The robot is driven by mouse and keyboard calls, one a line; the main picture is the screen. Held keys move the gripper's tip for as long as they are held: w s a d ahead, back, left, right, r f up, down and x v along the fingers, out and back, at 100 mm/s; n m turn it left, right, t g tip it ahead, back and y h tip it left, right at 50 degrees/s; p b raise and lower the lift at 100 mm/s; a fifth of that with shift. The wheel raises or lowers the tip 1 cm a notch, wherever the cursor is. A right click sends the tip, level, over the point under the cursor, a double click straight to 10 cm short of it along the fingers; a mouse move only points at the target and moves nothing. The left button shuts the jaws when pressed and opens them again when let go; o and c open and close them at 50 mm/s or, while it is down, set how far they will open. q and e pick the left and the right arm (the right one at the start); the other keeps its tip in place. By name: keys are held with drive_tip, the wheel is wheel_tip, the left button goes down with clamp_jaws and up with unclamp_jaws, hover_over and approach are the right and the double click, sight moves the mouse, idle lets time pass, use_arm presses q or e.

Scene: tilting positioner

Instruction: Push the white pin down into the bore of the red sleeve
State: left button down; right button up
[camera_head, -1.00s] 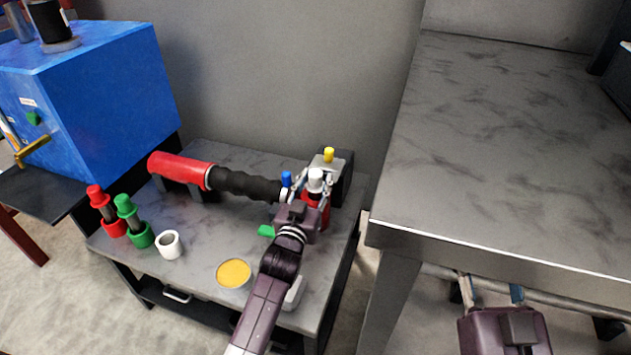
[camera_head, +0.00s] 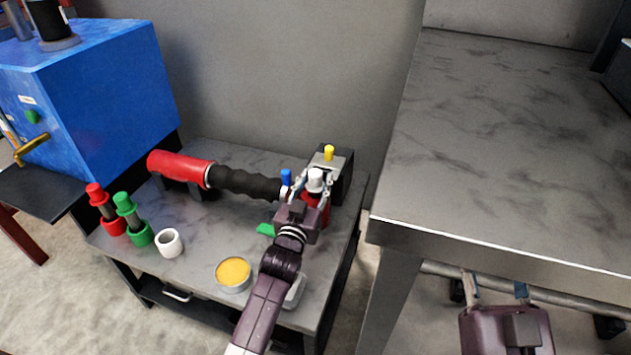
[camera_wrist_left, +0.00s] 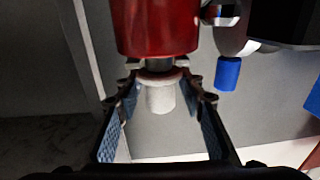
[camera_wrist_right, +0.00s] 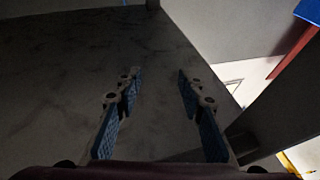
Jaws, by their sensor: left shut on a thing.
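The white pin (camera_head: 316,178) stands at the red sleeve (camera_head: 325,214) near the right end of the low table. In the left wrist view the scene appears inverted, with the sleeve (camera_wrist_left: 155,25) above the pin's white head (camera_wrist_left: 160,98). A short grey length of shank shows between head and sleeve; the bore is hidden. My left gripper (camera_head: 315,188) is shut on the pin, its fingers on either side just by the head. My right gripper (camera_head: 496,288) is empty, fingers apart, beside the grey bench; its fingers also show in the right wrist view (camera_wrist_right: 157,88).
A blue pin (camera_head: 286,177) and a yellow pin (camera_head: 328,153) are close to my left gripper. A red and black cylinder (camera_head: 180,168) lies behind. Red and green pieces, a white cup (camera_head: 169,243) and a yellow-topped tin (camera_head: 233,273) stand at left. The bench (camera_head: 510,140) is bare.

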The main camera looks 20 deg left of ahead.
use_arm(q)
drive_tip(key=shift+r, duration=0.1)
use_arm(e)
drive_tip(key=shift+s+r, duration=0.1)
drive_tip(key=shift+r, duration=0.25)
drive_tip(key=shift+s+r+t, duration=0.15)
drive_tip(key=shift+r+t, duration=0.15)
use_arm(q)
drive_tip(key=shift+f, duration=0.2)
use_arm(e)
drive_tip(key=shift+s+r, duration=0.15)
drive_tip(key=shift+r, duration=0.1)
drive_tip(key=shift+r, duration=0.1)
use_arm(q)
drive_tip(key=shift+f, duration=0.1)
use_arm(e)
drive_tip(key=shift+s+r+t, duration=0.2)
drive_tip(key=shift+r+t, duration=0.05)
drive_tip(key=shift+t, duration=0.15)
use_arm(q)
drive_tip(key=shift+b, duration=0.3)
use_arm(e)
drive_tip(key=shift+r, duration=0.1)
use_arm(q)
drive_tip(key=shift+f, duration=0.1)
use_arm(e)
drive_tip(key=shift+s+r, duration=0.2)
drive_tip(key=shift+r+t+y, duration=0.1)
drive_tip(key=shift+t+y, duration=0.2)
